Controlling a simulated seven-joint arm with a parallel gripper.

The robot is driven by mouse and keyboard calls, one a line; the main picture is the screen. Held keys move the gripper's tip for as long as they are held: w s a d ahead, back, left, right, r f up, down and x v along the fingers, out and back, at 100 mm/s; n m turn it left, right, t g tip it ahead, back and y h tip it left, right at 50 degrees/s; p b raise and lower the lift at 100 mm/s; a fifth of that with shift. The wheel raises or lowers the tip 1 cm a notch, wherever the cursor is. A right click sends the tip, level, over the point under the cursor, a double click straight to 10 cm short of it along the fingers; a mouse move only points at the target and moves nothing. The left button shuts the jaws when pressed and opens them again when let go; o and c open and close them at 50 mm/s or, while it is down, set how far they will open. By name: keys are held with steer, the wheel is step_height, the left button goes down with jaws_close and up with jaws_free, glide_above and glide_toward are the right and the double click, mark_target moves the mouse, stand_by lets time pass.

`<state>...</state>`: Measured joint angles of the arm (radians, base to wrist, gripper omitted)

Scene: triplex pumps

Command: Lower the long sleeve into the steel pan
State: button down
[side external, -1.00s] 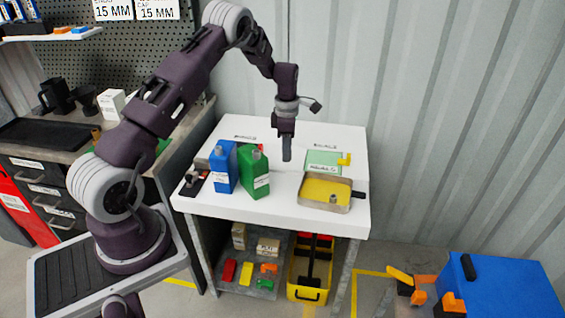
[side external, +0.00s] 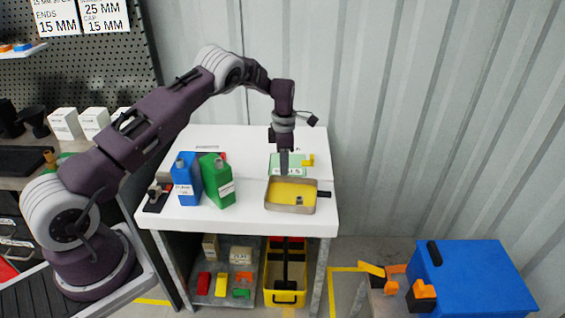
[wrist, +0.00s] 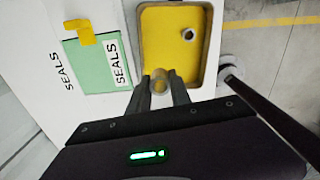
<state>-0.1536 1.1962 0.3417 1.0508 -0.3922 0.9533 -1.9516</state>
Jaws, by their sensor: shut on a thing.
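The steel pan (side external: 290,209) is a shallow grey rectangular tray with a yellow inside, at the front right of the white bench top. In the wrist view its rim (wrist: 208,45) is at the top centre. My gripper (side external: 284,172) points down over the pan's back edge. In the wrist view my gripper (wrist: 161,97) is shut on the long sleeve (wrist: 160,78), seen nearly end-on as a round, yellowish-looking end at the pan's near edge. The sleeve's length is mostly hidden, and I cannot tell its height above the pan floor.
A small grey part (side external: 299,200) sits in the pan. A green seals card (side external: 279,162) with a yellow piece (side external: 308,160) lies behind the pan. Blue (side external: 186,180) and green (side external: 217,181) bottles stand to the left. A dark handle-like piece (side external: 324,194) sticks out right.

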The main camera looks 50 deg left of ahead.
mark_target(284, 191)
stand_by(0.4)
steer(key=shift+f, duration=1.7)
steer(key=shift+f, duration=2.5)
stand_by(0.3)
steer(key=c, duration=1.1)
jaws_free()
